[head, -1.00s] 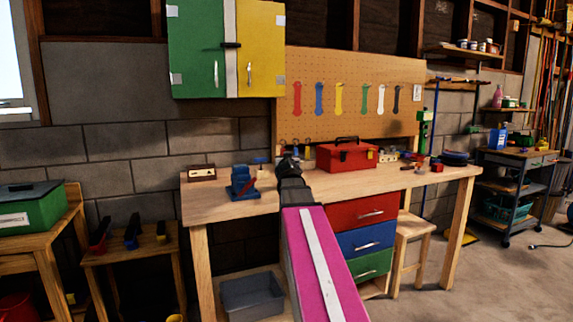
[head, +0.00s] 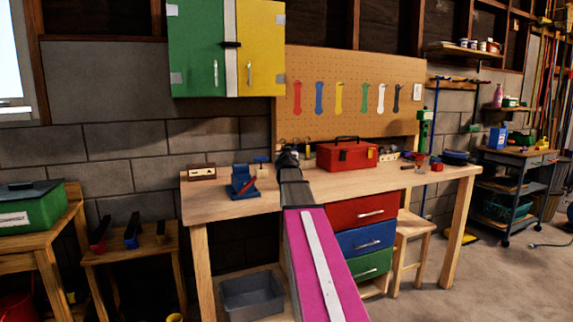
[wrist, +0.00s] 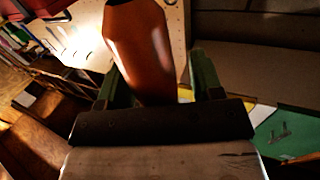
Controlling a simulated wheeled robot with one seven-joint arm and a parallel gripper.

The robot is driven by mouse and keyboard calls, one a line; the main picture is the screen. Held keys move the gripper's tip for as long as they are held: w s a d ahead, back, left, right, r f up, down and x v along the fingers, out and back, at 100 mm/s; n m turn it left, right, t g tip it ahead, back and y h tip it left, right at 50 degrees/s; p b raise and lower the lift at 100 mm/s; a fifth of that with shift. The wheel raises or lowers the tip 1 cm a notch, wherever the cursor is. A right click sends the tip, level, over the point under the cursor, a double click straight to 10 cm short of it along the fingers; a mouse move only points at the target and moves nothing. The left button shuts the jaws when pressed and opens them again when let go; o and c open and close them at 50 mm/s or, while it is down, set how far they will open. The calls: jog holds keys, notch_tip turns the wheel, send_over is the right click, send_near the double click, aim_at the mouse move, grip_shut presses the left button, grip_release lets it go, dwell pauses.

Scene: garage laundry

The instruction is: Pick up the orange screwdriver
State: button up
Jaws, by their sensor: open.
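An orange, rounded handle (wrist: 143,45), which looks like the orange screwdriver, stands large in the wrist view. My gripper (wrist: 155,75) has two green fingers standing apart, one on each side of the handle's lower part. Gaps show beside the handle, so the fingers do not look closed on it. The handle's lower end is hidden behind the dark bar in front. In the head view my gripper (head: 288,157) is over the back of the workbench (head: 230,205), near the pegboard. I cannot make out the screwdriver there; my arm covers that spot.
A red toolbox (head: 346,155) stands just right of my gripper. A blue vise (head: 242,183) sits to its left on the bench. The pegboard (head: 350,75) rises close behind, with a green and yellow cabinet (head: 262,50) above left. The bench's front left is clear.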

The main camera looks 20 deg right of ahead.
jog(key=c, duration=1)
jog(key=shift+r, duration=0.1)
jog(key=shift+s+a+r, duration=0.85)
jog(key=shift+a+r, duration=0.9)
jog(key=shift+r, duration=1.05)
jog(key=shift+s+a+r, duration=0.9)
jog(key=shift+a+r, duration=0.85)
jog(key=shift+r, duration=1.05)
jog(key=shift+s+a+r, duration=0.85)
jog(key=shift+a+r, duration=0.9)
jog(key=shift+r, duration=1.05)
